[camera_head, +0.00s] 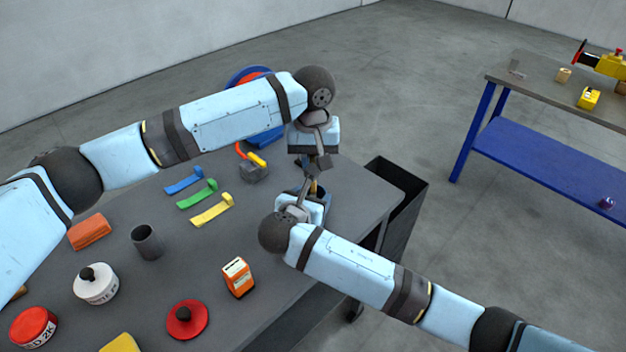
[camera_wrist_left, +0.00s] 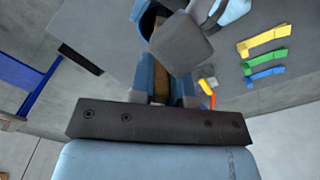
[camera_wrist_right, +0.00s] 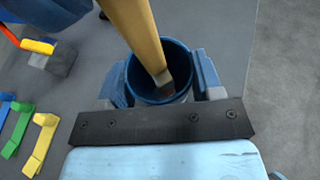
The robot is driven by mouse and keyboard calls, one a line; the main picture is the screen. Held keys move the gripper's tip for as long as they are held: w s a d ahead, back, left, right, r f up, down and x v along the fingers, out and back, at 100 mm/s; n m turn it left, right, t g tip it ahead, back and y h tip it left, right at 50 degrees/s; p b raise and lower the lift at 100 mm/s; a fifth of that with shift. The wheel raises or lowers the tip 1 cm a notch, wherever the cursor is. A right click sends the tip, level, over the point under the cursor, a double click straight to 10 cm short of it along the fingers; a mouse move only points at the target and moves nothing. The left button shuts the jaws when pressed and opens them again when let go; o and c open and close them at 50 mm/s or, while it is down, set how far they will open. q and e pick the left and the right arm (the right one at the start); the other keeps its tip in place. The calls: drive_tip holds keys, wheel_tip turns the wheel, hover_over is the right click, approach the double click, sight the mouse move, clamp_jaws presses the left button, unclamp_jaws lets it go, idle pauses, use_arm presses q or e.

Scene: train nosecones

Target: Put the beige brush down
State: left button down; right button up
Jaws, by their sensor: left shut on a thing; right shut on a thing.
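The beige brush (camera_wrist_right: 137,28) is between the fingers of my left gripper (camera_head: 314,165), which is shut on it. It also shows in the left wrist view (camera_wrist_left: 159,80). My right gripper (camera_head: 311,198) is shut on a blue cup (camera_wrist_right: 177,56), just below the left gripper. In the right wrist view the brush slants down through the cup's open top, and its lower end is inside the cup. The cup's rim also shows in the left wrist view (camera_wrist_left: 147,17). I cannot tell whether the brush touches the cup's bottom.
The grey table (camera_head: 190,260) holds blue, green and yellow clips (camera_head: 212,210), a dark cup (camera_head: 147,242), an orange box (camera_head: 238,277), a red lid (camera_head: 187,320) and tins. A black bin (camera_head: 402,190) stands at the table's right end. A blue-legged workbench (camera_head: 530,150) is farther right.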

sight(313, 192)
use_arm(q)
drive_tip(key=shift+f, duration=2.75)
drive_tip(key=shift+f, duration=0.15)
drive_tip(key=c, duration=1.1)
unclamp_jaws()
wheel_tip(313, 192, up, 12)
drive_tip(key=shift+r, duration=0.15)
use_arm(e)
drive_tip(key=o, duration=1)
